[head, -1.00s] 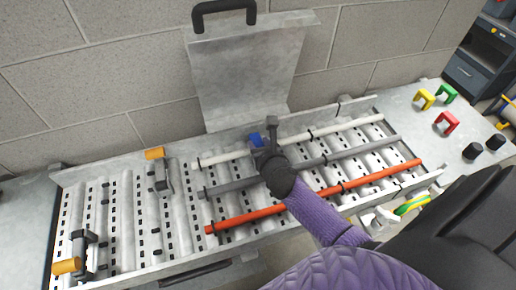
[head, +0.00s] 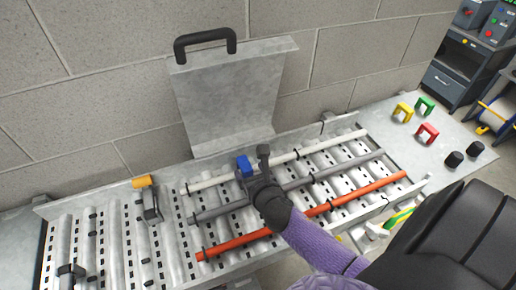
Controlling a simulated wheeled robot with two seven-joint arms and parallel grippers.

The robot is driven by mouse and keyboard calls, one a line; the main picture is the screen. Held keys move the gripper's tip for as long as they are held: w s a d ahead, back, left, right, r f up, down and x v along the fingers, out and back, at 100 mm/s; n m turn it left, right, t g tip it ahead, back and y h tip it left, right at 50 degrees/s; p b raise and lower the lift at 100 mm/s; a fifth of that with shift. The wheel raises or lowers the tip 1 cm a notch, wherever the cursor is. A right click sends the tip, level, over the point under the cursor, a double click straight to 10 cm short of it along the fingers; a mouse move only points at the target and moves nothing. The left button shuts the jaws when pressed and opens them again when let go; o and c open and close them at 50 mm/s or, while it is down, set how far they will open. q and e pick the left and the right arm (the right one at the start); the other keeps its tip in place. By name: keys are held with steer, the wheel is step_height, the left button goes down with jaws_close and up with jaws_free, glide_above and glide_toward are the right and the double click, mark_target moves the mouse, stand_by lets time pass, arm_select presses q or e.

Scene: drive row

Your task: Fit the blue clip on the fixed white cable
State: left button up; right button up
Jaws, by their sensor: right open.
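The white cable (head: 310,149) runs slantwise across the ribbed metal tray, the farthest of three cables. The blue clip (head: 244,166) is at the white cable, left of its middle, and overlaps it in the picture. I cannot tell whether it is fully seated, as its underside is hidden. My right gripper (head: 255,170) is open, just right of the clip and over the white cable. One dark finger stands up beyond the cable; the hand hides part of the grey cable. My left gripper is not in view.
A grey cable (head: 333,170) and a red cable (head: 345,197) lie nearer, held by black ties. An orange-ended lever (head: 150,203) stands to the left. Yellow (head: 403,111), green (head: 425,106) and red (head: 428,132) clips sit on the right bench. The raised lid (head: 232,95) stands behind.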

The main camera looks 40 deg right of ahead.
steer(key=v, duration=0.9)
steer(key=shift+p, duration=0.3)
steer(key=shift+c, duration=0.3)
